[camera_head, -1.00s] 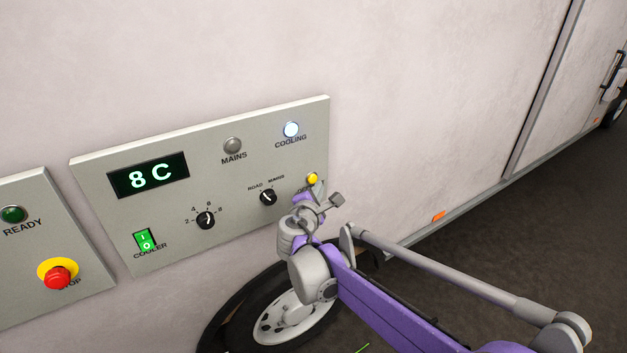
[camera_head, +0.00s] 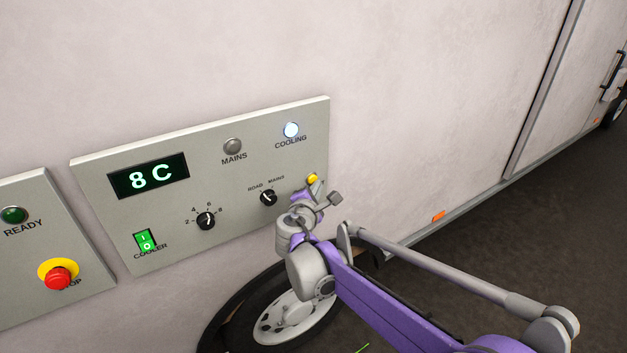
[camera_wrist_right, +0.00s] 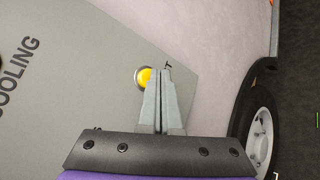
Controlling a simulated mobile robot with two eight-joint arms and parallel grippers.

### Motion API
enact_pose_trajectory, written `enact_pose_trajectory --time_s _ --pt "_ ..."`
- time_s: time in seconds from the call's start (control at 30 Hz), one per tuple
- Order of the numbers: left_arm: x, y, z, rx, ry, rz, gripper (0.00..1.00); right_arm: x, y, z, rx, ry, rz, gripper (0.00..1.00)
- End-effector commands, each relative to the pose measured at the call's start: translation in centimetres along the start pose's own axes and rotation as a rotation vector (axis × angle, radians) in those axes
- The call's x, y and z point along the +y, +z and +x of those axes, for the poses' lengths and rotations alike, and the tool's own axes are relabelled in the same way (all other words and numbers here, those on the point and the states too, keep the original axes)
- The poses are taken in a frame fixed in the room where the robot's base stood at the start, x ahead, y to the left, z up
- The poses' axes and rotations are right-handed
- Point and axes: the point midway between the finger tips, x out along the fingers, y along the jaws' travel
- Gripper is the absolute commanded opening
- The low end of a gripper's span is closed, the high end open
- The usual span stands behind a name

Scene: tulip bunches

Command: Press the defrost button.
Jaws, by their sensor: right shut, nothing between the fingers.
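The yellow button (camera_head: 312,179) sits at the right end of the grey cooler panel (camera_head: 120,190), below the lit COOLING lamp. Its label is hidden behind my right gripper (camera_head: 313,187). In the right wrist view the yellow button (camera_wrist_right: 143,77) shows just left of the tips of my right gripper (camera_wrist_right: 158,70). The two fingers are together and empty, pointing at the panel. The tips overlap the button's edge in the picture; I cannot tell whether they touch it. My left gripper is not in view.
A red stop button (camera_head: 57,278) is on another panel at left. A wheel (camera_head: 290,318) is below.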

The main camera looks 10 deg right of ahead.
Motion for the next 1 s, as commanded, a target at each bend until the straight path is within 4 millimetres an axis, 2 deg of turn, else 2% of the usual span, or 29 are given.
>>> enact_pose_trajectory --time_s 1.0 --pt "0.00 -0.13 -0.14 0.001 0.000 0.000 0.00 0.43 -0.43 0.57 0.000 0.000 0.000 0.00"
